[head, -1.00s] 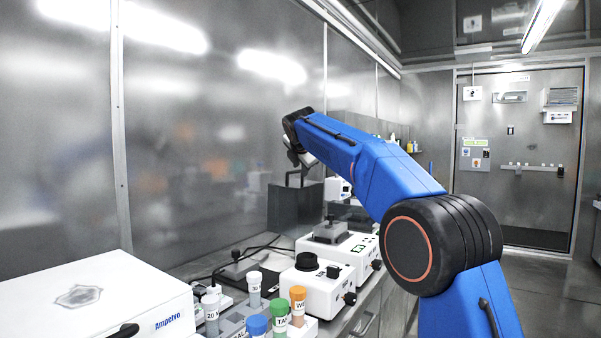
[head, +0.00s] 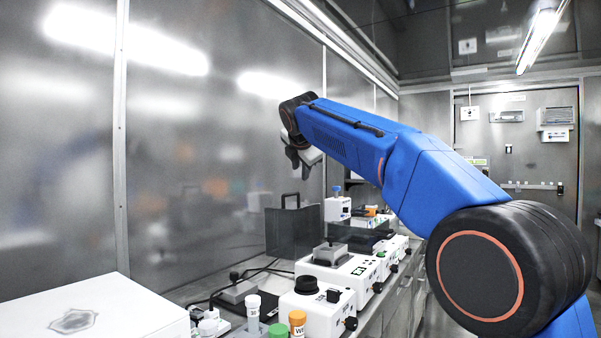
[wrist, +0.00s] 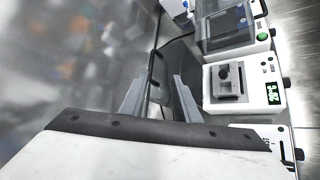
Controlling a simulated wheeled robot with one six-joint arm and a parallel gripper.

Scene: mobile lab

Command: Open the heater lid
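The likely heater is a white unit (head: 341,273) with a small green display, on the bench in the head view. A grey block with a dark knob (head: 331,253) sits on its top; I take this as its lid, and it looks closed. In the wrist view the heater (wrist: 259,107) is right of my fingers, and its display reads about 20 °C. The grey block (wrist: 226,83) shows there too. My gripper (wrist: 158,78) is open and empty, its two grey fingers apart. In the head view my gripper (head: 299,158) hangs above the bench, higher than the heater.
A dark translucent panel with a handle (head: 290,232) stands behind the heater, below my fingers. A white knobbed unit (head: 318,309) and capped tubes (head: 297,320) are nearer. A large white box (head: 95,310) fills the left front. The metal wall is close behind.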

